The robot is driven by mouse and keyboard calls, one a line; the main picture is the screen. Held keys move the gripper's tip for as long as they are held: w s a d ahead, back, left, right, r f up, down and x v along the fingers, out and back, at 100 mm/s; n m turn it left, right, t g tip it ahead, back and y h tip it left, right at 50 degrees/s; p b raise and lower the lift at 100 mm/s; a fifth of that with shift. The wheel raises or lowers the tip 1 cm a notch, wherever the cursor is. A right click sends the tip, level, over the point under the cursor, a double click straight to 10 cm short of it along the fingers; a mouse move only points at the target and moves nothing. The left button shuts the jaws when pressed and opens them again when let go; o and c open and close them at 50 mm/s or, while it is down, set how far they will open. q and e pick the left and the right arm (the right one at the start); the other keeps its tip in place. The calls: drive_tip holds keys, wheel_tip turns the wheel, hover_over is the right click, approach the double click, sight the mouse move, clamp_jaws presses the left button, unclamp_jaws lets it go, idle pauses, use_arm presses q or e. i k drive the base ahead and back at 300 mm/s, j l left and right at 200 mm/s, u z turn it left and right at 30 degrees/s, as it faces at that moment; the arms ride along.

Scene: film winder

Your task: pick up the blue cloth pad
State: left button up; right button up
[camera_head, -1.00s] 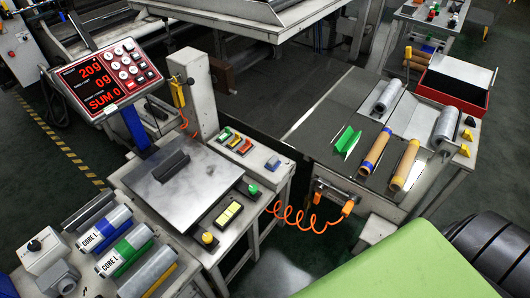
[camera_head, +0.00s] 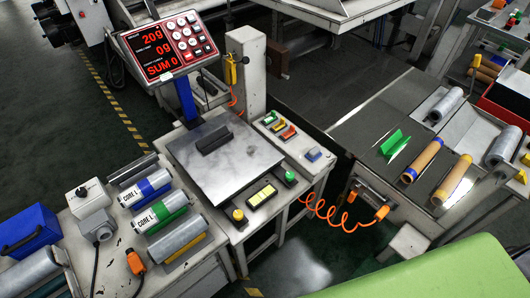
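I cannot pick out a blue cloth pad for certain. A small flat blue piece (camera_head: 313,155) lies on the side ledge to the right of the scale plate; it is too small to tell whether it is cloth. A larger boxy blue object (camera_head: 28,230) stands at the far left on the front bench. Neither gripper is in view, and nothing touches either blue object.
The scale plate (camera_head: 223,158) carries a dark block (camera_head: 214,140). Labelled rolls (camera_head: 145,190) lie on the left bench. An orange coiled cable (camera_head: 335,215) hangs between the scale bench and the right table, which holds a green bracket (camera_head: 394,143).

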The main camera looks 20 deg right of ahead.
sight(315, 153)
drive_tip(key=i+l+u, duration=0.15)
drive_tip(key=l+u, duration=0.2)
drive_tip(key=l, duration=0.4)
drive_tip(key=l+u, duration=0.35)
drive_tip(key=l, duration=0.45)
drive_tip(key=i, duration=0.05)
